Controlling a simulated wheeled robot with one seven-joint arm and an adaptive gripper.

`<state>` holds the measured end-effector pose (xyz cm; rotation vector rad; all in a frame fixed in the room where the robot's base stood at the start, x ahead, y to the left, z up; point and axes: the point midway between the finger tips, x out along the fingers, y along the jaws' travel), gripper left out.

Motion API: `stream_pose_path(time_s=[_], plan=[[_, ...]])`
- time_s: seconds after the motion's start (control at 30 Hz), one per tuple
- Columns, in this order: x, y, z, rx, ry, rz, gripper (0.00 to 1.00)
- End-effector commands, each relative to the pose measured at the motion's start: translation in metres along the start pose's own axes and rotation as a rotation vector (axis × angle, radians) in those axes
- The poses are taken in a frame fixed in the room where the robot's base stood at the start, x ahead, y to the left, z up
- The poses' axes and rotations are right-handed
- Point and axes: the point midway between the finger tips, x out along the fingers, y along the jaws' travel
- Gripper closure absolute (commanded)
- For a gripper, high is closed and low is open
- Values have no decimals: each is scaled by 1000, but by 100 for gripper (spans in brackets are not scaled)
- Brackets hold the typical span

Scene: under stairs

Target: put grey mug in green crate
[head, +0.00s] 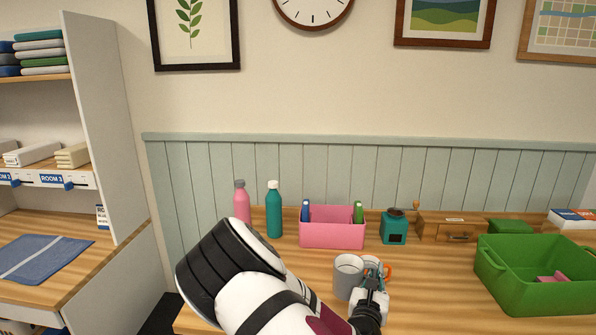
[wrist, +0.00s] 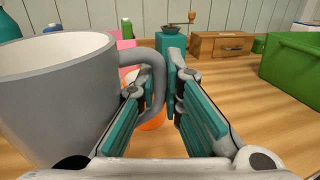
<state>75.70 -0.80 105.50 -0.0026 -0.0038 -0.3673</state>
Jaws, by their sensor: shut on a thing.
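The grey mug (head: 347,276) is upright at the front of the wooden table in the head view. It fills the left of the wrist view (wrist: 55,100), its handle pointing right. My gripper (head: 372,284) is at the mug's right side, with its teal-padded fingers (wrist: 165,88) closed on the handle. I cannot tell whether the mug's base touches the table. The green crate (head: 515,287) stands open to the right, with a pink item (head: 553,278) inside. The crate also shows at the right edge of the wrist view (wrist: 291,65).
An orange thing (head: 388,271), partly hidden, is close behind the mug and gripper. A pink bin (head: 332,234), teal grinder (head: 394,229), wooden drawer box (head: 450,228) and two bottles (head: 274,212) line the back. Bare tabletop (head: 435,280) lies between gripper and crate.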

Motion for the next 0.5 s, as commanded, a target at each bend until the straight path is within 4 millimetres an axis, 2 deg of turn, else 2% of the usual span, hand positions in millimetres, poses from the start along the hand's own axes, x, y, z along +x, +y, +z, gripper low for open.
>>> stream_pose_path(time_s=[0.03,0.2,0.5], plan=[[-3,-6,-4,-8,3,45,100],[-20,-8,-20,-7,4,228,100],[-40,-6,-34,-3,-1,367,100]])
